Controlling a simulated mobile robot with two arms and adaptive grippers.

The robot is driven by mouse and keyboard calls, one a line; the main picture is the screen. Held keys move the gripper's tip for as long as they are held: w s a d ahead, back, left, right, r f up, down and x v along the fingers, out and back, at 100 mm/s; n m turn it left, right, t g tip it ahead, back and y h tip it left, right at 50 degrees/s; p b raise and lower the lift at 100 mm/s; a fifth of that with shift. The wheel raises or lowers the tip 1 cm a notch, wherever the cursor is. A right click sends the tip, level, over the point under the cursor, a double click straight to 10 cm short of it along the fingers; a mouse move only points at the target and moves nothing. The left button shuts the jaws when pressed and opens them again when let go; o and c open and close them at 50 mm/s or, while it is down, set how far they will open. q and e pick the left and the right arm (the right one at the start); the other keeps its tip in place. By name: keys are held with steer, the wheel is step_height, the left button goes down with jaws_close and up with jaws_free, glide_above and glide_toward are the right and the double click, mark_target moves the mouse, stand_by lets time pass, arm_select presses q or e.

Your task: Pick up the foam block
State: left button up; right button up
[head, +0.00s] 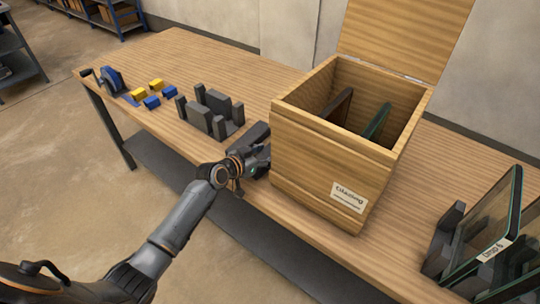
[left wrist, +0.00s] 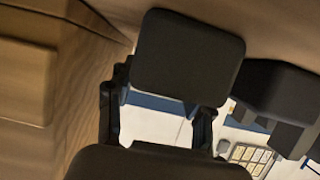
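My left gripper (head: 258,150) is low beside the left wall of the wooden box (head: 325,165), over the front part of the table. In the left wrist view a dark rounded pad (left wrist: 187,57) stands between two dark links. I cannot tell whether it is a finger pad or a held piece, so the grip is unclear. No piece is labelled as the foam block. Small yellow blocks (head: 156,84) and blue blocks (head: 151,103) lie at the table's left. A dark grey slotted holder (head: 220,110) with upright pieces stands behind my left gripper. My right gripper is out of view.
The box has its lid (head: 405,35) raised and dark-edged panels inside. A rack (head: 445,240) with glass panels (head: 495,215) stands at the right end. A blue tool (head: 112,80) sits at the far left.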

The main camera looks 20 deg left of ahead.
mark_target(265, 155)
arm_select(q)
steer(key=shift+c, duration=0.4)
step_height(265, 155, up, 10)
stand_by(0.3)
steer(key=shift+s+f, duration=0.1)
stand_by(0.4)
